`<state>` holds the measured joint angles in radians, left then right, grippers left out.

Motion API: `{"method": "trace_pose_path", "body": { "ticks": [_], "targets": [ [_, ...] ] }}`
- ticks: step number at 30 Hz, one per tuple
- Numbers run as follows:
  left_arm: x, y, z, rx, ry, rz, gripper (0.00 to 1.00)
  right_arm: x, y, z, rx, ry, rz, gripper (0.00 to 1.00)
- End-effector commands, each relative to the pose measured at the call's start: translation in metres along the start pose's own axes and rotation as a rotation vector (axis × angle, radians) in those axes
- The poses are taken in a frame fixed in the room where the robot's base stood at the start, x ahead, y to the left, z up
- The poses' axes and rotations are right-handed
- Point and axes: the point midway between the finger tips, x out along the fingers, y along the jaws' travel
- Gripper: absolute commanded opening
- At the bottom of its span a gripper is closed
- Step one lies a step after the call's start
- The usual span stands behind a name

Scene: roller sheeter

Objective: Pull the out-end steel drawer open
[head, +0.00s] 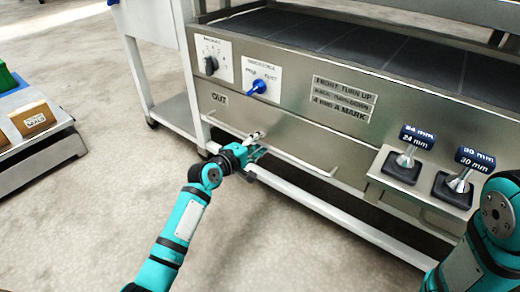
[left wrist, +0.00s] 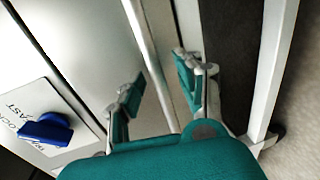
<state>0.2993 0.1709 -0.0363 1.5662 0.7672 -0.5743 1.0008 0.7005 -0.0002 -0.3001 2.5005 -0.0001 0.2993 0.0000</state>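The steel drawer front (head: 290,133) is a flat panel under the knobs, marked "OUT" at its left. It looks flush with the machine. A thin bar handle (head: 312,167) runs along its lower part and also shows in the left wrist view (left wrist: 147,45). My left gripper (head: 259,143) is at the left half of the handle. In the left wrist view its two teal fingers (left wrist: 158,82) are apart, one on each side of the bar. Neither finger visibly touches it. My right arm shows at the lower right; its gripper is out of view.
A black knob (head: 211,65) and a blue knob (head: 258,86) sit above the drawer. A shelf (head: 375,172) with two gauge blocks, marked 24 mm and 30 mm, juts out at the right. A white frame rail (head: 300,198) runs below. The floor in front is clear.

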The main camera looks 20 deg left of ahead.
Motion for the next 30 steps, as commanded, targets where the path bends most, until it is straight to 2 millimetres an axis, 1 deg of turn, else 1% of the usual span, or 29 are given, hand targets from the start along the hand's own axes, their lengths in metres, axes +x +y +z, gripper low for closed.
{"method": "trace_pose_path", "body": {
  "ticks": [1, 4, 12, 14, 18, 21, 30],
  "targets": [
    [0.0050, -0.0016, 0.0002, 0.000, 0.000, 0.001, 0.36, -0.0045, -0.0010, -0.0016, 0.000, 0.000, 0.000, 0.40],
    [0.0094, -0.0003, 0.0001, 0.001, 0.000, 0.000, 0.36, -0.0058, -0.0013, -0.0021, 0.000, 0.000, 0.000, 0.40],
    [0.0102, 0.0007, 0.0003, 0.001, 0.000, 0.000, 0.36, -0.0052, -0.0012, -0.0020, 0.000, 0.001, -0.001, 0.40],
    [0.0101, 0.0006, 0.0003, 0.001, 0.000, 0.000, 0.30, -0.0052, -0.0012, -0.0020, 0.000, 0.001, -0.001, 0.40],
    [0.0100, 0.0006, 0.0003, 0.001, 0.000, 0.000, 0.11, -0.0052, -0.0013, -0.0022, 0.000, 0.001, -0.001, 0.40],
    [0.0100, 0.0005, 0.0002, 0.001, 0.000, 0.000, 0.00, -0.0052, -0.0013, -0.0022, 0.000, 0.001, -0.001, 0.40],
    [0.0099, 0.0003, 0.0002, 0.001, 0.000, -0.001, 0.00, -0.0053, -0.0014, -0.0023, 0.000, 0.001, -0.001, 0.40]
  ]
}}
